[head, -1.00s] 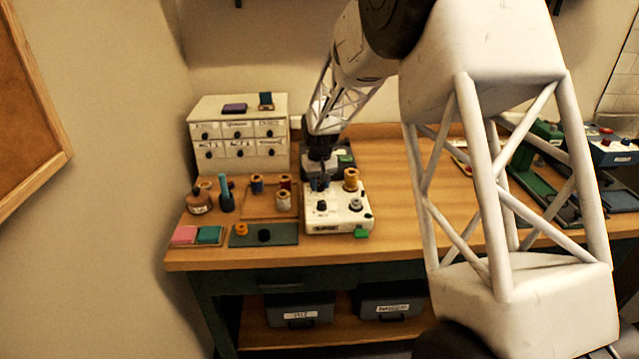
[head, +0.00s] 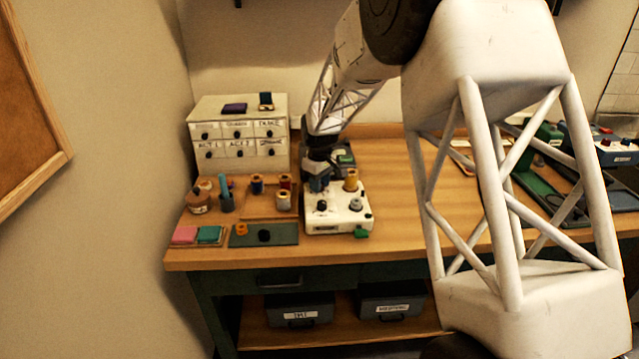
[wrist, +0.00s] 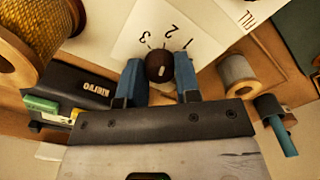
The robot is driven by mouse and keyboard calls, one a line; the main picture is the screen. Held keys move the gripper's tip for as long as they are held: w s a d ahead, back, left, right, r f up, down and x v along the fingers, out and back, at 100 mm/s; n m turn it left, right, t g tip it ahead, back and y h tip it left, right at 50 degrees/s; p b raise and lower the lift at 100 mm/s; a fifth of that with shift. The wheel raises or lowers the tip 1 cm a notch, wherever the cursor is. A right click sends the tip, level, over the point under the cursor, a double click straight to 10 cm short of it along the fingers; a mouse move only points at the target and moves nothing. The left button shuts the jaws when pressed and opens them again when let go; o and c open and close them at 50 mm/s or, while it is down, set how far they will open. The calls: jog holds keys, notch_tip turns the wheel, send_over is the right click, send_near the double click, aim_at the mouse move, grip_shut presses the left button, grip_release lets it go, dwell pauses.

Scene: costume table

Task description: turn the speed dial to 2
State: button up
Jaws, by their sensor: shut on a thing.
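The speed dial (wrist: 158,66) is a dark round knob with a small light mark on top, in the middle of the wrist view. It sits on the white face of the machine (head: 348,221), and the printed numbers 3, 2 and 1 curve around its upper side in the wrist view. My gripper (wrist: 160,76) has one blue finger on each side of the dial and is shut on it. I cannot tell exactly which number the mark points to. In the head view my gripper (head: 318,184) is over the machine's left half.
A yellow thread spool (head: 351,180) stands close to my gripper, and it looms at the left in the wrist view (wrist: 30,45). A grey knob (head: 355,204) and a green tab (head: 361,234) are on the machine. Several spools and bottles stand to the left.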

jog(key=o, duration=0.9)
jog(key=shift+r, duration=0.15)
jog(key=shift+r, duration=3.8)
